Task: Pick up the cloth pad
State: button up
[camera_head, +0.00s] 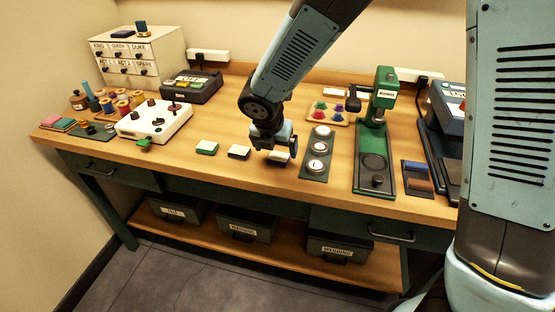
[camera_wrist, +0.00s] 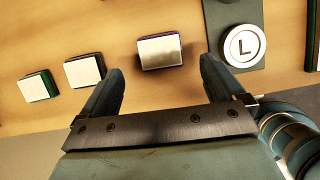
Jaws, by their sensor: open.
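Three small white-topped pads lie in a row near the table's front edge. One has a green side (camera_head: 206,147), one a black side (camera_head: 239,152), and one a purple side (camera_wrist: 160,51). I cannot tell for sure which thing is the cloth pad. My gripper (camera_head: 274,146) is low over the row's right end and partly hides the purple-sided pad (camera_head: 281,157). In the wrist view my gripper (camera_wrist: 162,68) is open and empty, with the purple-sided pad ahead, between the lines of the fingers. The black-sided pad (camera_wrist: 85,70) and green-sided pad (camera_wrist: 38,86) lie left of the fingers.
A dark strip with white round lettered discs (camera_head: 318,149) lies close on the right. Beyond it stands a green press (camera_head: 373,165). A white box with knobs (camera_head: 153,120) is on the left, and a tray of coloured pieces (camera_head: 328,112) is behind.

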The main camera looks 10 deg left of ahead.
aim_at(279, 157)
jog(key=shift+x, duration=2.35)
jog(key=shift+w, duration=0.1)
jog(key=shift+d, duration=0.1)
jog(key=c, duration=1.1)
jog(key=shift+c, duration=0.2)
